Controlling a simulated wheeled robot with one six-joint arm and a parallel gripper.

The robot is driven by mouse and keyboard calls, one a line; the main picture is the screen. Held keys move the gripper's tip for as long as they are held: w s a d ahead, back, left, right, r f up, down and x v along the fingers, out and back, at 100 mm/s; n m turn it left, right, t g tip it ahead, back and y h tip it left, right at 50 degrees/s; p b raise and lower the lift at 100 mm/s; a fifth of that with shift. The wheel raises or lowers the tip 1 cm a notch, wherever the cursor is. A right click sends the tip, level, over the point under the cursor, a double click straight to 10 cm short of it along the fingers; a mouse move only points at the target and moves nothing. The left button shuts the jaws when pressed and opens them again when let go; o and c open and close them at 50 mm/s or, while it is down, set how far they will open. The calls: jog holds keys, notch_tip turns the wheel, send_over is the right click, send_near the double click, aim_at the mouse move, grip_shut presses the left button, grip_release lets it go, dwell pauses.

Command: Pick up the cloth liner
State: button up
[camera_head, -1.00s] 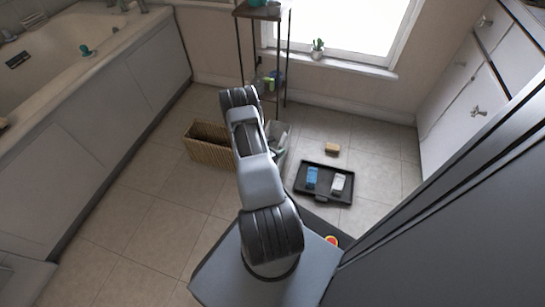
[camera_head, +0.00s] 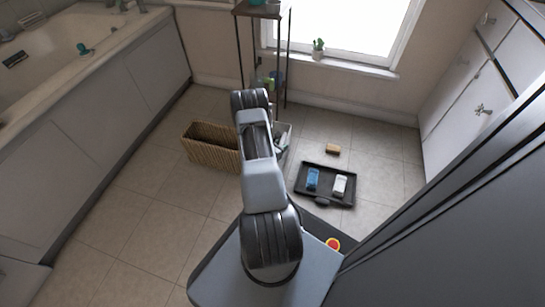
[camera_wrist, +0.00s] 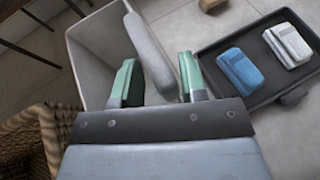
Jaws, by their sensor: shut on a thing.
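A long grey piece (camera_wrist: 146,45), which looks like the cloth liner, stands between the two green fingers of my gripper (camera_wrist: 160,78) in the wrist view. The gripper is shut on it. In the head view my arm covers the gripper and part of the bin (camera_head: 287,128).
A wicker basket (camera_head: 207,147) stands left of the bin. A black tray (camera_head: 325,185) with a blue item (camera_head: 312,179) and a white item (camera_head: 340,184) lies to the right. A tan block (camera_head: 333,149) lies behind the tray. Floor in front of the basket is clear.

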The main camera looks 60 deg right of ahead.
grip_shut()
dwell(0.3)
